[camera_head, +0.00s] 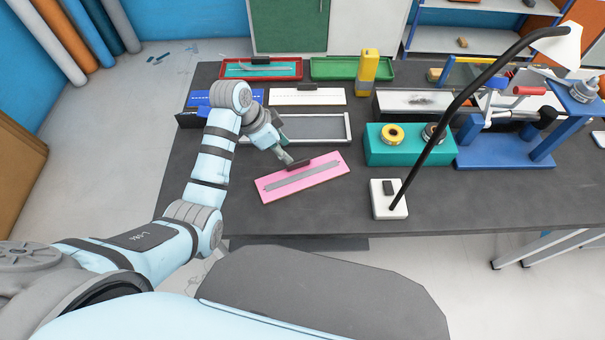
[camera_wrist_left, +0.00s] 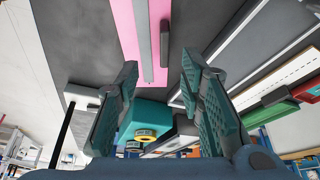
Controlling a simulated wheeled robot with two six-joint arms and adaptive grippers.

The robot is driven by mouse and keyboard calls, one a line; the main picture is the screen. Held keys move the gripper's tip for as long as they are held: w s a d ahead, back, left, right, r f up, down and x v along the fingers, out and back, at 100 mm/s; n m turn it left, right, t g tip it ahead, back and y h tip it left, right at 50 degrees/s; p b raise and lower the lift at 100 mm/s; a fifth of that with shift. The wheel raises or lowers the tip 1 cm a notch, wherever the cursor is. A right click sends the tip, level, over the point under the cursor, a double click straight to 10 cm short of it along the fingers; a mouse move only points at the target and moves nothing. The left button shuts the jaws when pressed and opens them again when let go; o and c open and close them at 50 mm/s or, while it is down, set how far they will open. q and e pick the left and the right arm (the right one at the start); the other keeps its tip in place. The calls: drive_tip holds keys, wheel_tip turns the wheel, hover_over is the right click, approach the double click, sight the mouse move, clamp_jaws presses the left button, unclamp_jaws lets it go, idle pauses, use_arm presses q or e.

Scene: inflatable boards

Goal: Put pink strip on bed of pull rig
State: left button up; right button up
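A flat pink strip (camera_head: 325,178) lies on the dark table in front of my left arm, with a long grey strip (camera_head: 302,179) along its top. The pink strip also shows in the left wrist view (camera_wrist_left: 127,25), beyond my fingers, with a short dark bar (camera_wrist_left: 165,42) beside the grey strip. My left gripper (camera_head: 289,158) is over the far edge of the pink strip; in the wrist view its two teal fingers (camera_wrist_left: 165,105) are spread with nothing between them. The blue rig (camera_head: 500,150) with a red handle, apparently the pull rig, stands at the right. My right gripper is out of view.
A teal block (camera_head: 395,155) with tape rolls and a lamp on a white base (camera_head: 388,211) stand between the pink strip and the blue rig. A grey-framed tray (camera_head: 345,127) lies behind the strip. Red (camera_head: 228,75) and green trays (camera_head: 318,76) are farther back. The front table area is clear.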

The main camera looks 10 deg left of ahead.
sight(297, 161)
use_arm(q)
drive_tip(key=x, duration=0.3)
drive_tip(key=b+x, duration=0.1)
drive_tip(key=x, duration=0.5)
drive_tip(key=shift+w+b, duration=0.4)
drive_tip(key=shift+w, duration=0.05)
drive_tip(key=shift+r, duration=0.1)
clamp_jaws()
